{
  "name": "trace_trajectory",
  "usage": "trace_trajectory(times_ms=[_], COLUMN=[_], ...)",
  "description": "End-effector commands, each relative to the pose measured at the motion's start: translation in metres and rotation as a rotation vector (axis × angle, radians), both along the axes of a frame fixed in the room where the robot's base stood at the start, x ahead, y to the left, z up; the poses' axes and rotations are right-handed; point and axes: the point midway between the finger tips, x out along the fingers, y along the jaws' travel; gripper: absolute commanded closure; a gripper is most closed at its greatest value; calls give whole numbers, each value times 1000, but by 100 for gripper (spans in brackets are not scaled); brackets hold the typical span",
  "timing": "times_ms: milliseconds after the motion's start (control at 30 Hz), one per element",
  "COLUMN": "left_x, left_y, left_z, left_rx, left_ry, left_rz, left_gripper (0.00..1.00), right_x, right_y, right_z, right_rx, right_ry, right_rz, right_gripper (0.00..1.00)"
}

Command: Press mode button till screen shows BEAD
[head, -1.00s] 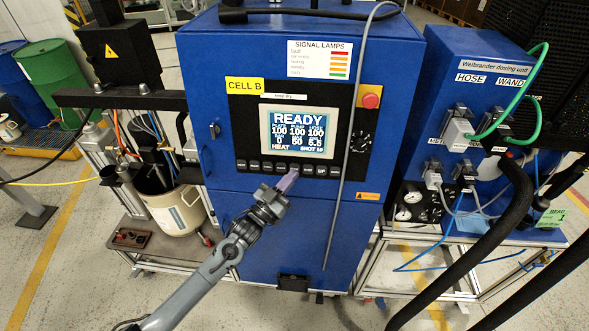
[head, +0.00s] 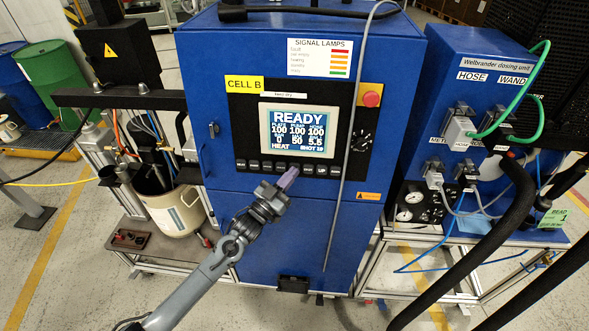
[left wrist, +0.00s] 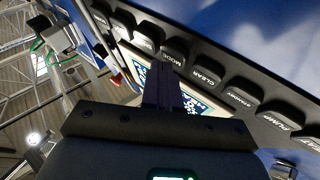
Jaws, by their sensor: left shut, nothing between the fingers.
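The screen (head: 297,131) on the blue cabinet reads READY, with rows of numbers and HEAT and SHOT along its bottom. A row of dark buttons (head: 254,164) runs below it. In the left wrist view the MODE button (left wrist: 176,51) lies just beyond the fingertips (left wrist: 162,70). The CLEAR button (left wrist: 207,74) is beside it. I cannot tell whether the fingertips touch MODE. My right gripper is not in view.
A red knob (head: 371,99) sits right of the screen, and a grey cable (head: 345,170) hangs down the cabinet front. The dosing unit (head: 460,70) with hoses stands at the right. A pail (head: 177,212) stands at the left.

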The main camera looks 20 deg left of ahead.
Motion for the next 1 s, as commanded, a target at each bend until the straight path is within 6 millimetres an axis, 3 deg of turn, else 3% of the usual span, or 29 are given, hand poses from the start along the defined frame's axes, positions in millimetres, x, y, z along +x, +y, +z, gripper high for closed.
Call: trace_trajectory(times_ms=[500, 1000], left_x=[6, 1], left_y=[1, 0], left_z=[-2, 1], left_rx=[-1, 0], left_ry=[1, 2], left_rz=[0, 0], left_gripper=[100, 100], right_x=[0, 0], right_y=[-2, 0], right_z=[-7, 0], right_rx=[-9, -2], right_ry=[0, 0], right_rz=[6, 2], right_gripper=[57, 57])
